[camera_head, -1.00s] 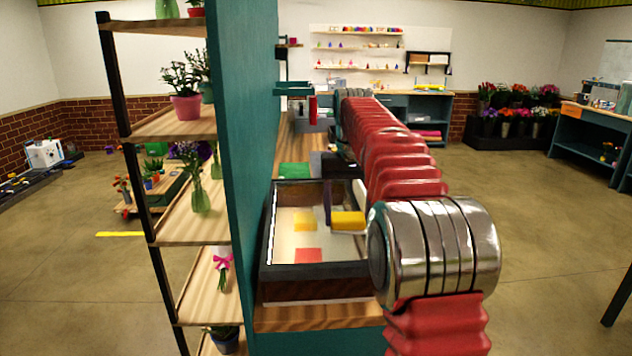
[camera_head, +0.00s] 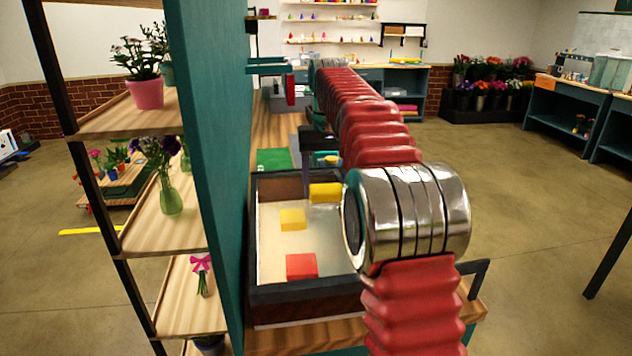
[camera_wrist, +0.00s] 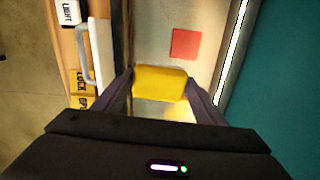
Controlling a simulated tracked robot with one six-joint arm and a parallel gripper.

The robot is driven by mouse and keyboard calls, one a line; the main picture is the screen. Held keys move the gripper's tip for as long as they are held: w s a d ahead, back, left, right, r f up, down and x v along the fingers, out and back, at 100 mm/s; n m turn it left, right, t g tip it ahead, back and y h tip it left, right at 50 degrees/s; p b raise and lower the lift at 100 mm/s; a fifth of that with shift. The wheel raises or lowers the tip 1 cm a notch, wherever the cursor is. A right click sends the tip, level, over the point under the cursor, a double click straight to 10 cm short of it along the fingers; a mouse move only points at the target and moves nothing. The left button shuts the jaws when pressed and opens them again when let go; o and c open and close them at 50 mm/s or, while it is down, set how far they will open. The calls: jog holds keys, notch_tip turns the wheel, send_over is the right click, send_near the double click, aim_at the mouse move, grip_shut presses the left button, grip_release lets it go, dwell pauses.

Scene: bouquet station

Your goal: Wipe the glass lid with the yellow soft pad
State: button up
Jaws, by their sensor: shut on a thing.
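The yellow soft pad (camera_wrist: 160,83) is held between the two dark fingers of my gripper (camera_wrist: 160,90). In the head view the yellow pad (camera_head: 325,193) is over the far part of a dark-framed box with a clear glass lid (camera_head: 318,229). The pad appears low over the glass; I cannot tell whether it touches. In the head view my gripper (camera_head: 321,160) is partly hidden by its own arm. A red square (camera_head: 301,266) and another yellow block (camera_head: 292,219) show within the box frame, apparently under the glass.
A teal panel (camera_head: 215,150) rises close along the box's left side, with plant shelves (camera_head: 160,215) beyond it. In the wrist view a pale handle (camera_wrist: 97,50) and LIGHT and LOCK labels (camera_wrist: 80,82) lie beside the box. A green mat (camera_head: 273,159) lies behind the box.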

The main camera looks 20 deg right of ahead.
jog(key=shift+w+a+f, duration=0.1)
jog(key=shift+w+a, duration=0.05)
jog(key=shift+a, duration=0.3)
jog(key=shift+f, duration=2.9)
jog(key=shift+f, duration=0.9)
jog(key=shift+d, duration=0.1)
jog(key=shift+w+d, duration=0.15)
jog(key=shift+w, duration=0.7)
jog(key=shift+w+d, duration=0.15)
jog(key=shift+w, duration=0.7)
jog(key=shift+w, duration=0.1)
jog(key=shift+w+d+f, duration=0.1)
jog(key=shift+w+d, duration=0.1)
jog(key=shift+w, duration=0.6)
jog(key=shift+w+d+f, duration=0.1)
jog(key=shift+w+d, duration=0.05)
jog(key=shift+w, duration=0.65)
jog(key=shift+w, duration=0.1)
